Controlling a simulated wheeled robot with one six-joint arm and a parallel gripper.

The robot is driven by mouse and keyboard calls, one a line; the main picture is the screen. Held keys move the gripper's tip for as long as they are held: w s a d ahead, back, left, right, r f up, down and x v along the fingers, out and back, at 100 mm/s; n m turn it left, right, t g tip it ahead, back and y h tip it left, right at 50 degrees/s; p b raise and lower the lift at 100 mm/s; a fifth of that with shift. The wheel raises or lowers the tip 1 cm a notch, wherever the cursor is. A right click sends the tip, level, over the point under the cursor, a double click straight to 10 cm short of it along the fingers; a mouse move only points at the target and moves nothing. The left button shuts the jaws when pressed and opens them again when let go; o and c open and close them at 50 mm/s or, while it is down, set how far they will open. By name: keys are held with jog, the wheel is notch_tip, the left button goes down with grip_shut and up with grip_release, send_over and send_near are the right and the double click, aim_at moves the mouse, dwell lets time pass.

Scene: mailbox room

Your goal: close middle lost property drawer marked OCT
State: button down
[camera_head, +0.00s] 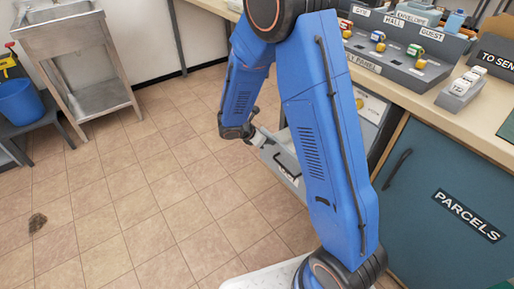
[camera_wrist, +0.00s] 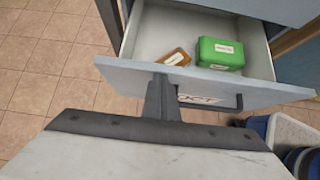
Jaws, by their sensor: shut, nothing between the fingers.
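The lost property drawer marked OCT stands pulled open; its grey-blue front (camera_wrist: 120,75) spans the wrist view. Its label is partly hidden behind my gripper, with "CT" readable, and a dark bar handle (camera_wrist: 222,107) sits on the front. In the head view the open drawer (camera_head: 291,178) juts from the counter, partly covered by my arm. My gripper (camera_wrist: 158,84) is shut and empty, its tip at the front's upper edge near the label; I cannot tell whether it touches. My gripper (camera_head: 251,131) also shows in the head view beside the drawer.
A green box (camera_wrist: 220,53) and a brown item (camera_wrist: 175,57) lie inside the drawer. A teal PARCELS cupboard (camera_head: 440,215) stands to the right. A steel sink (camera_head: 65,35) and blue bucket (camera_head: 19,101) are at left. The tiled floor between is mostly clear.

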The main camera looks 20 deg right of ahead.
jog(key=w+d, duration=0.4)
jog(key=d, duration=0.8)
jog(key=shift+d, duration=0.15)
